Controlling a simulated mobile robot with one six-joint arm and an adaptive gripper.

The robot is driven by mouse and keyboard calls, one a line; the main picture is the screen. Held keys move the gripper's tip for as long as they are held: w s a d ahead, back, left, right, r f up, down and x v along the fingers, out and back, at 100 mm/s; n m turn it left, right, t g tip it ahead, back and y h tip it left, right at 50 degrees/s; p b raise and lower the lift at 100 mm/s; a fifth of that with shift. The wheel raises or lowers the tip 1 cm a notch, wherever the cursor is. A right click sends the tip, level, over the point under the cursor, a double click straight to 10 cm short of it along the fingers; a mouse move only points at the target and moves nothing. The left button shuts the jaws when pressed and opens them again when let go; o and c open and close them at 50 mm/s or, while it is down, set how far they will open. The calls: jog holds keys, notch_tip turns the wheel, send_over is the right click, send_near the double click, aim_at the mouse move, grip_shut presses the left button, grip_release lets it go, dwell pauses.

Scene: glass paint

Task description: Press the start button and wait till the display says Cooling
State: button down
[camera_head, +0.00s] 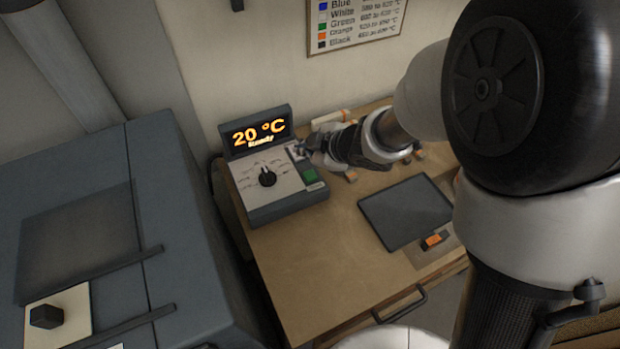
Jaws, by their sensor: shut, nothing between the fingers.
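The control unit (275,209) stands at the back left of the wooden table. Its display (258,134) reads "20 °C" with a smaller word below that looks like "Ready". A black knob (267,177) sits on the sloped panel, and a green button (310,175) is at the panel's right side. My gripper (301,151) is shut and empty, over the upper right of the panel, above the green button in the picture. Whether it touches the panel cannot be told. The gripper hides part of the panel's upper right corner.
A dark flat plate (406,211) lies on the table (310,270), with a small orange piece (434,240) beside it. A grey furnace-like cabinet (90,220) stands at the left. A colour and temperature chart (355,22) hangs on the wall. The table's front left is clear.

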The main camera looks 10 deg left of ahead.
aim_at(308, 177)
jog(key=shift+f+b, duration=2.45)
jog(key=shift+f, duration=0.55)
jog(key=shift+f+b, duration=0.3)
jog(key=shift+f, duration=0.15)
jog(key=shift+f+b, duration=0.35)
jog(key=shift+f, duration=0.05)
jog(key=shift+r, duration=0.15)
jog(key=shift+r+p, duration=0.7)
jog(key=shift+p, duration=0.3)
notch_tip(308, 177, up, 5)
jog(key=p, duration=0.5)
jog(key=shift+r, duration=0.1)
